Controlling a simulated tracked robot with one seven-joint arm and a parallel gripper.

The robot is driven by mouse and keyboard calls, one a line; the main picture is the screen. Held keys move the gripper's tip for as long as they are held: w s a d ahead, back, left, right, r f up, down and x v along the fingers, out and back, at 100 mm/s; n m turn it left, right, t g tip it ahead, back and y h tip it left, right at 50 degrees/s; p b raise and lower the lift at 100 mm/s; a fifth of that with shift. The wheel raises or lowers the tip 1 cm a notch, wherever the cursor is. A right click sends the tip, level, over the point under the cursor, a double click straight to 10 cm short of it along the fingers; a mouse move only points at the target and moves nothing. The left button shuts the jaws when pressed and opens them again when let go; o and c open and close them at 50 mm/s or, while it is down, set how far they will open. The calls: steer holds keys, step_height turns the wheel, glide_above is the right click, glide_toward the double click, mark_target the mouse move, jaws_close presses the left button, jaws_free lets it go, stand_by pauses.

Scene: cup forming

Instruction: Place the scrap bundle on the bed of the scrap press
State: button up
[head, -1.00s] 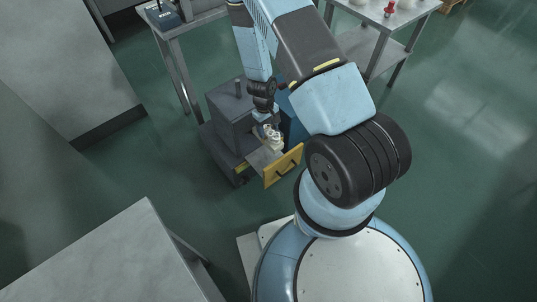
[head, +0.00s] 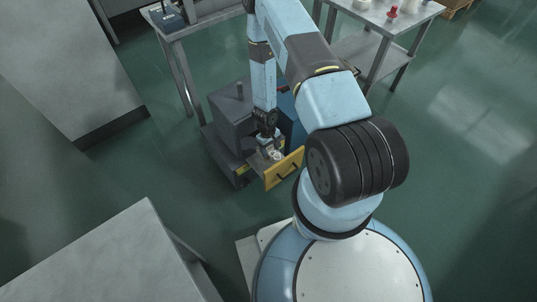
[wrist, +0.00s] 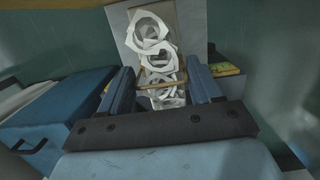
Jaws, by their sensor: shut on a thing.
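The scrap bundle (wrist: 160,62) is a stack of pale, ring-like metal pieces with a tan strap. My gripper (wrist: 159,72) is shut on it, one finger at each side. In the head view my gripper (head: 267,141) points down over the pulled-out bed (head: 256,161) of the dark grey scrap press (head: 233,118). The bundle (head: 277,155) shows low at the bed, just behind the yellow front panel (head: 284,170). I cannot tell whether it touches the bed. My gripper hides part of it.
A blue bin (head: 291,122) stands close beside the press; it also shows in the wrist view (wrist: 62,110). Grey tables (head: 185,28) and (head: 385,22) stand behind. A bench (head: 125,255) is at the lower left. Green floor is open at right.

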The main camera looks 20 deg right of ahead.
mark_target(270, 155)
steer(key=shift+f, duration=1.9)
steer(key=o, duration=1.1)
steer(key=shift+o, duration=0.2)
steer(key=shift+r, duration=0.1)
